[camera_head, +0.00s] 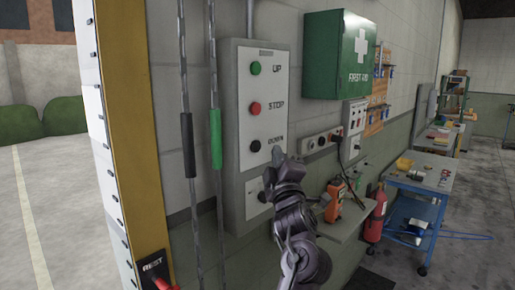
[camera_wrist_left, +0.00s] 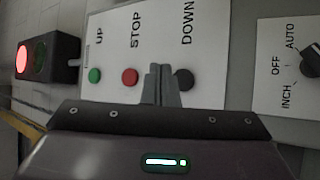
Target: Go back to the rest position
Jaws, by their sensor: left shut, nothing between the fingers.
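My left gripper (camera_head: 276,158) is in front of the pale control panel (camera_head: 263,88), just below and right of the black DOWN button (camera_head: 255,146). In the left wrist view its fingers (camera_wrist_left: 161,82) are together and empty, pointing at the panel between the red STOP button (camera_wrist_left: 130,76) and the black DOWN button (camera_wrist_left: 184,79), partly overlapping the latter. Whether the fingertips touch the panel cannot be told. The green UP button (camera_wrist_left: 95,75) is clear of the gripper. My right gripper is not in view.
A signal box (camera_wrist_left: 55,58) has its red lamp lit. A selector knob (camera_wrist_left: 311,62) sits on another plate. An orange handheld device (camera_head: 334,200) stands on a small shelf, near a red fire extinguisher (camera_head: 376,213) and a blue cart (camera_head: 412,211). A green first-aid cabinet (camera_head: 338,55) hangs above.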

